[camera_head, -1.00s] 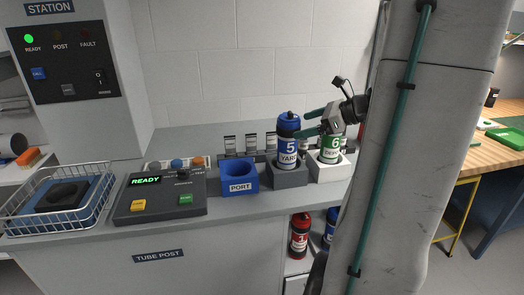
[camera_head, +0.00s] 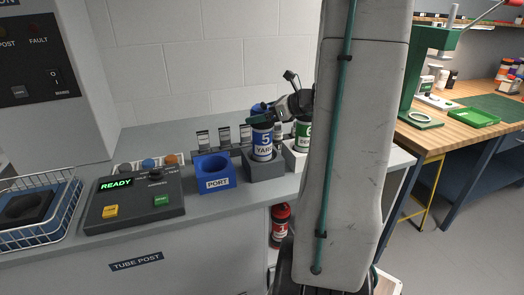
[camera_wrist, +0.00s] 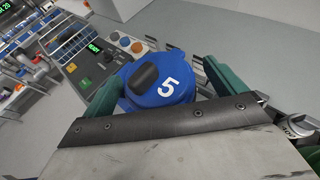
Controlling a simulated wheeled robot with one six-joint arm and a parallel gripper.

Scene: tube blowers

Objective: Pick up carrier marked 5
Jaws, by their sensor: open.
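The carrier marked 5 (camera_head: 262,143) is a blue and white cylinder labelled "5 YARD". It stands upright in a grey holder (camera_head: 264,166) on the counter. In the wrist view its blue cap (camera_wrist: 160,82) shows a white 5 and a black knob. My gripper (camera_head: 268,112) is at the top of this carrier. In the wrist view its green fingers (camera_wrist: 158,88) are apart, one on each side of the cap. I cannot tell whether either finger touches it.
The green carrier marked 6 (camera_head: 303,136) stands just right in a white holder, partly hidden by my arm. The blue port (camera_head: 215,174) is empty to the left, beside the control panel (camera_head: 134,203) reading READY. A wire basket (camera_head: 40,212) is at far left.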

